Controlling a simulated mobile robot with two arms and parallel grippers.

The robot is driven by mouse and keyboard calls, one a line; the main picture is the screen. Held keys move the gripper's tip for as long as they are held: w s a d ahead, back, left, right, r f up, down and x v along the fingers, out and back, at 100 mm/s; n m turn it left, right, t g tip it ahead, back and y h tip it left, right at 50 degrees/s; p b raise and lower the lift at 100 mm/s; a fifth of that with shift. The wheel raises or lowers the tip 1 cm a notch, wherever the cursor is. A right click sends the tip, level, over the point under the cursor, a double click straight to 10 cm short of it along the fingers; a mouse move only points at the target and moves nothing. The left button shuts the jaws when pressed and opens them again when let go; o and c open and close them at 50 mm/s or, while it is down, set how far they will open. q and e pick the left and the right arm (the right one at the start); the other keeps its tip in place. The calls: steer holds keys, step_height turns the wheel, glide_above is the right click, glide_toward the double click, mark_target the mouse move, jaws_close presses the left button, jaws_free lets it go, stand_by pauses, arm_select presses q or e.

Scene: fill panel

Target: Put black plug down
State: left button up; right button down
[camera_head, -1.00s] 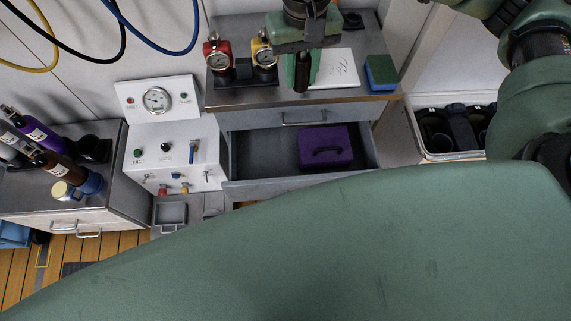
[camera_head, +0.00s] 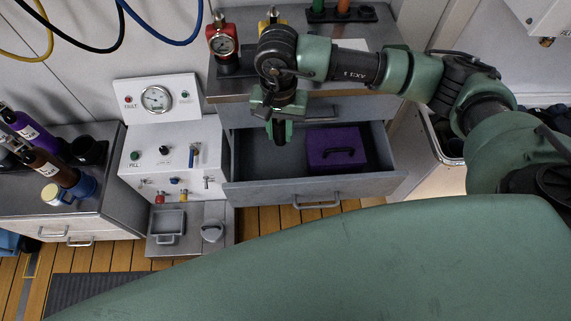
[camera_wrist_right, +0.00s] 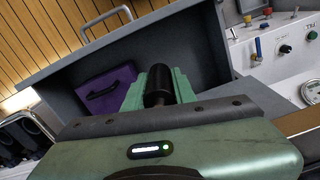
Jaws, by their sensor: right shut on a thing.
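My right gripper (camera_head: 279,132) points down over the left part of the open grey drawer (camera_head: 255,155). In the wrist view its green fingers (camera_wrist_right: 159,92) are shut on the black plug (camera_wrist_right: 157,80), a dark cylinder between them. In the head view the plug (camera_head: 279,138) shows as a dark shape between the fingers. It appears above the drawer floor; its exact height is hard to tell. My left gripper is not in view.
A purple case (camera_head: 337,147) with a dark handle lies in the right part of the drawer. The drawer's left part looks bare. A red-topped gauge (camera_head: 223,44) stands on the counter above. The white fill panel (camera_head: 175,150) is left of the drawer.

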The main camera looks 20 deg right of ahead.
step_height(320, 180, down, 21)
steer(key=shift+r+p, duration=0.1)
steer(key=shift+p, duration=0.5)
steer(key=c, duration=1.1)
jaws_free()
steer(key=shift+f, duration=0.2)
steer(key=shift+c, duration=0.2)
steer(key=shift+r, duration=0.15)
step_height(320, 180, up, 12)
